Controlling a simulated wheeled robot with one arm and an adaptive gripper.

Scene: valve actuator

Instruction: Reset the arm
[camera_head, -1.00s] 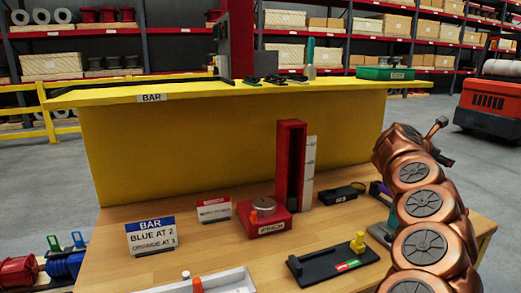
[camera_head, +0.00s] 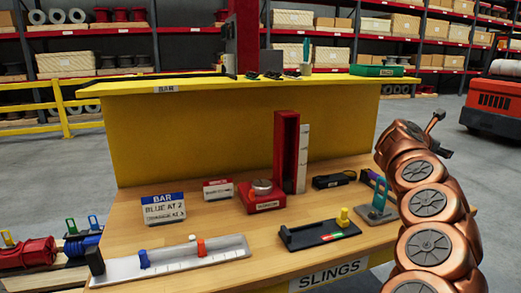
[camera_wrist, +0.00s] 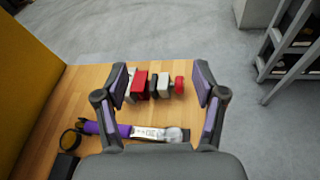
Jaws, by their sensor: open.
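My arm, a chain of copper-coloured links, rises along the right of the head view, beside the wooden table. My gripper (camera_wrist: 160,78) shows in the wrist view with its two dark, purple-padded fingers spread wide apart and nothing held. Beyond the fingertips, a row of red, grey and black pieces (camera_wrist: 153,86) lies on the table (camera_wrist: 90,82). A purple-handled tool with a pale label (camera_wrist: 122,130) lies nearer, partly behind the gripper. In the head view, the gripper's fingers cannot be made out clearly.
The table (camera_head: 120,240) holds a BAR sign (camera_head: 163,208), a grey slider tray (camera_head: 200,255), a red block with a round knob (camera_head: 261,195), a tall red column (camera_head: 286,152) and a black base with a yellow knob (camera_head: 318,233). A yellow panel (camera_head: 180,140) stands behind.

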